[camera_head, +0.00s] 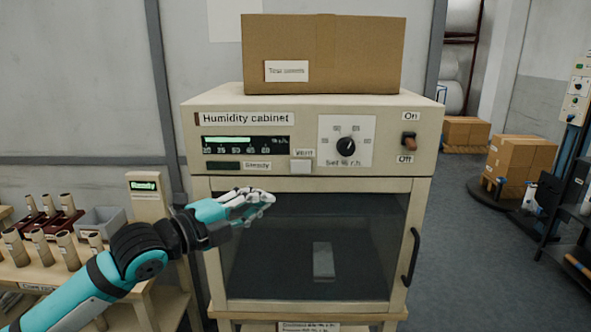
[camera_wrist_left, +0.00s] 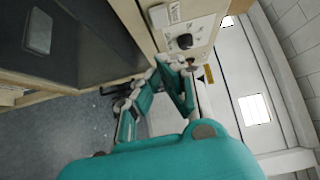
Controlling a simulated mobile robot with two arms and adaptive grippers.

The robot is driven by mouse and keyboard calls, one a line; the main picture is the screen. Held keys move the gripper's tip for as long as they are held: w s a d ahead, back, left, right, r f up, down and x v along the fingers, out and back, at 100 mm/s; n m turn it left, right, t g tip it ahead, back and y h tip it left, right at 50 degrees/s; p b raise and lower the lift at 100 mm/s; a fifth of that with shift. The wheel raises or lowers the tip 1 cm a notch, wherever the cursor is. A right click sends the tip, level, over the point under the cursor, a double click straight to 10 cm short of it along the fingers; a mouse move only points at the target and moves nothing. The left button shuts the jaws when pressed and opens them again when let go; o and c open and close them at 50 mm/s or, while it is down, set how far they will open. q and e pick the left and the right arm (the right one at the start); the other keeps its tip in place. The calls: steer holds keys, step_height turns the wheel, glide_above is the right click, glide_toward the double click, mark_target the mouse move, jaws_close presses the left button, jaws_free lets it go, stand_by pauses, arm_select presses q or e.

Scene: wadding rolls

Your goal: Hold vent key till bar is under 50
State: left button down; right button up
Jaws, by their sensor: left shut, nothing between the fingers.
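The humidity cabinet (camera_head: 190,150) stands ahead. Its lit green bar (camera_head: 227,140) ends close to the 50 mark; the exact reading is too small to tell. The pale vent key (camera_head: 300,167) sits under its "Vent" label, right of the dark "Steady" lamp (camera_head: 223,166). My left gripper (camera_head: 268,198) is shut and empty, in front of the door's upper edge, below and left of the key and apart from it. In the left wrist view, the vent key (camera_wrist_left: 158,16) shows beyond the fingers (camera_wrist_left: 173,66). My right gripper is not in view.
A dial (camera_head: 346,146) and an On/Off switch (camera_head: 409,142) are right of the bar. A cardboard box (camera_head: 335,60) sits on top. The glass door has a black handle (camera_head: 411,257). Rolls and a grey bin (camera_head: 102,221) stand at left, beside a "Ready" sign (camera_head: 143,186).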

mark_target(301, 167)
arm_select(q)
steer(key=shift+s+d+r, duration=0.1)
steer(key=shift+s+r, duration=0.15)
steer(key=shift+w+a+p+x, duration=0.35)
steer(key=shift+p+x, duration=0.5)
steer(key=shift+x, duration=1.3)
steer(key=shift+w+a+p+x, duration=0.3)
steer(key=shift+p+x, duration=0.55)
steer(key=shift+x, duration=1.3)
steer(key=shift+w+a+p+x, duration=0.35)
steer(key=shift+p+x, duration=0.5)
steer(key=shift+x, duration=1.3)
steer(key=shift+s, duration=0.1)
